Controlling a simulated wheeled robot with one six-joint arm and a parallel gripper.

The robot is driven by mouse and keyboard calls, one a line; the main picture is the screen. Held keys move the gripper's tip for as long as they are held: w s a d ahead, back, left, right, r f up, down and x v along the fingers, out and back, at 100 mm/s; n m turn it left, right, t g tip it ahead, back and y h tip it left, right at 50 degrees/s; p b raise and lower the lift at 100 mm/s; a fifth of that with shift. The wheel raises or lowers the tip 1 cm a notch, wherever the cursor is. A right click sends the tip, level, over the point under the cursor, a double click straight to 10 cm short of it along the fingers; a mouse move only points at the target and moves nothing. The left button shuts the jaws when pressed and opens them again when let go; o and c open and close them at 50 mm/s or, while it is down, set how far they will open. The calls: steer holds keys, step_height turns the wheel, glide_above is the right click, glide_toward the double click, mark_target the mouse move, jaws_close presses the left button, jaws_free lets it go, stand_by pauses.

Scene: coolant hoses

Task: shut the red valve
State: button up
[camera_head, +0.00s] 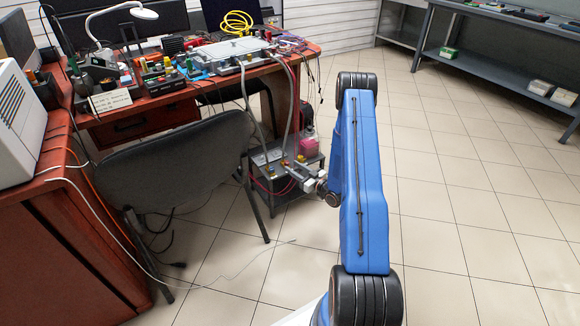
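A low grey stand (283,203) on the floor below the desk carries small fittings with yellow and red parts. A tiny red part (301,158) among them may be the red valve; its handle position is too small to read. My gripper (292,173) is at the right side of the stand, close to these fittings, at the end of my blue arm. It overlaps the fittings in the picture, so I cannot tell whether it touches them or whether its fingers are open or shut.
Two grey hoses (246,100) run from the cluttered red-brown desk (140,121) down to the stand. A pink container (308,146) stands behind the fittings. A dark chair (180,165) is left of the stand. A cable (215,268) lies on the floor. Tiled floor (470,200) is free at right.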

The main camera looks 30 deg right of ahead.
mark_target(288, 165)
steer(key=shift+x, duration=1.5)
jaws_close()
steer(key=shift+a, duration=0.1)
steer(key=shift+a+h, duration=0.1)
steer(key=shift+h, duration=0.2)
steer(key=m+h, duration=0.2)
steer(key=shift+a+t+h, duration=0.2)
steer(key=shift+t+h, duration=0.1)
steer(key=shift+a+m+h, duration=0.2)
steer(key=shift+m+h, duration=1.6)
steer(key=shift+h, duration=1.3)
jaws_free()
